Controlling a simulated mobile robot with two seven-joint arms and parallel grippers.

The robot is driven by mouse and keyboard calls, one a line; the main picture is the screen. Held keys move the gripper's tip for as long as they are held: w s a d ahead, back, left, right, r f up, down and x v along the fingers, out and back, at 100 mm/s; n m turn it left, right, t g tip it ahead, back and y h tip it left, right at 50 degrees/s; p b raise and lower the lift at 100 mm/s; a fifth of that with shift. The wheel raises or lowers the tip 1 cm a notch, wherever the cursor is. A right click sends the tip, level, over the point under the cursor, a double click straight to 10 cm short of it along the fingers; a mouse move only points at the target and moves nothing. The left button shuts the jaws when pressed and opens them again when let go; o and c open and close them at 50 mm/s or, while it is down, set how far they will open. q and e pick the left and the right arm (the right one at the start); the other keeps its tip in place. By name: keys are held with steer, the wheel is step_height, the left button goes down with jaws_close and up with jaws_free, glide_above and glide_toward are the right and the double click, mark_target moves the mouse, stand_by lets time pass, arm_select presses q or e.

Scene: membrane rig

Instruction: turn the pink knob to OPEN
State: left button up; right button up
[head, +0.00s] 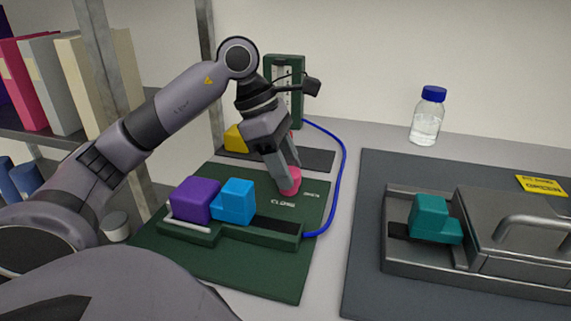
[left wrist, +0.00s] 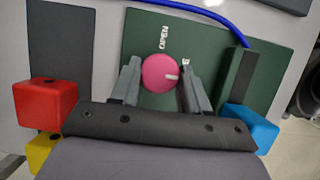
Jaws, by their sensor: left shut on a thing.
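The pink knob (head: 291,181) stands on the dark green board (head: 265,279), below my left gripper (head: 288,188). In the left wrist view the knob (left wrist: 155,72) sits between the two fingers of the left gripper (left wrist: 158,66), which is shut on it. The knob's white mark points to the right, toward a label partly hidden by the right finger. The word OPEN (left wrist: 163,37) is above the knob in that view, away from the mark. The word CLOSE (head: 282,203) reads on the board in the head view. My right gripper is not in view.
A purple block (head: 195,199) and a blue block (head: 238,200) sit on the rig in front of the knob. A blue tube (head: 344,160) curves along its right. A metal rig (head: 510,237) with a teal block (head: 430,216) and a bottle (head: 427,119) stand farther right.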

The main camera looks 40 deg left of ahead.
arm_select(q)
steer(key=n+t+y, duration=0.1)
steer(key=n, duration=0.2)
steer(key=shift+s+n, duration=0.1)
steer(key=shift+n, duration=0.3)
steer(key=n+y, duration=0.1)
steer(key=n, duration=0.1)
steer(key=n+t+p, duration=0.1)
steer(key=n, duration=0.2)
steer(key=shift+d+r+y, duration=0.1)
steer(key=shift+d+y, duration=0.1)
steer(key=shift+y, duration=0.2)
steer(key=n+y, duration=0.1)
steer(key=n, duration=0.2)
steer(key=shift+d, duration=0.1)
steer(key=n+y+p, duration=0.1)
steer(key=n, duration=0.1)
steer(key=shift+n, duration=0.3)
steer(key=shift+d+n+y, duration=0.1)
steer(key=shift+n+y, duration=0.6)
steer(key=shift+n, duration=0.9)
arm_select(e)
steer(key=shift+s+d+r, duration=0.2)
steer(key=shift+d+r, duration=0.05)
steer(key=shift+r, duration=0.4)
arm_select(q)
steer(key=o, duration=1.1)
steer(key=shift+c, duration=0.2)
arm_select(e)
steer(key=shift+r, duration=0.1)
